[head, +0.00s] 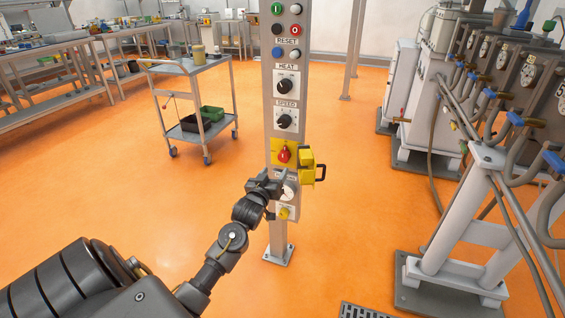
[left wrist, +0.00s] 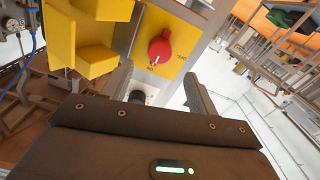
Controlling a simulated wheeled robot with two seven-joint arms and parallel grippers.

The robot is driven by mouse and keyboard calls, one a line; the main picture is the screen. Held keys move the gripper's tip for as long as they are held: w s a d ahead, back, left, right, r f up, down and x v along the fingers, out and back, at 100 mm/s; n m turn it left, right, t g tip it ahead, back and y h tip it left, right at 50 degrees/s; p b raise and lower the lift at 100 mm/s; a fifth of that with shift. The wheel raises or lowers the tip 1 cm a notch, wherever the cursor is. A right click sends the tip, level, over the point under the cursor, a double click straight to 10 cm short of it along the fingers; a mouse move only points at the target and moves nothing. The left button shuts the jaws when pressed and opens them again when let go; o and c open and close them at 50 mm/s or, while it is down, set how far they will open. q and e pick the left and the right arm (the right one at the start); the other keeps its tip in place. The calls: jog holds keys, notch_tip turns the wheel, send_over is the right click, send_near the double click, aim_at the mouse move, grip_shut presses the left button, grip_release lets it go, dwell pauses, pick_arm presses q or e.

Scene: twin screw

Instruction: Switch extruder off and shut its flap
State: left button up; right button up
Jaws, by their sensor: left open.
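The red rotary switch (head: 284,154) sits on a yellow plate on the grey control column. In the left wrist view the red switch (left wrist: 160,47) is just beyond my fingertips. In the left wrist view the flap (left wrist: 97,58) fills the upper left. My left gripper (left wrist: 158,74) is open, its fingers apart and empty, pointing toward the plate. In the head view this gripper (head: 274,182) is just below the switch. My right gripper is not in view.
The column (head: 268,115) carries buttons and the heat and speed knobs (head: 285,86) above, a dial (head: 289,192) and a small yellow knob (head: 284,213) below. A trolley (head: 205,92) stands back left. Machines with pipes (head: 480,165) stand right. Orange floor lies open between.

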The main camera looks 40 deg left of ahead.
aim_at(283, 159)
pick_arm(q)
jog(key=b+x, duration=0.1)
jog(key=x, duration=0.7)
jog(key=shift+w+a, duration=0.1)
jog(key=shift+w, duration=0.05)
jog(key=shift+w+a, duration=0.1)
jog(key=shift+w, duration=0.25)
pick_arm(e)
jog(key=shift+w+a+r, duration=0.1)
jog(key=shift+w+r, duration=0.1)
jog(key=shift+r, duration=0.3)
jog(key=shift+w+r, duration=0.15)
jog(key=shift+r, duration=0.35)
pick_arm(q)
jog(key=c, duration=1)
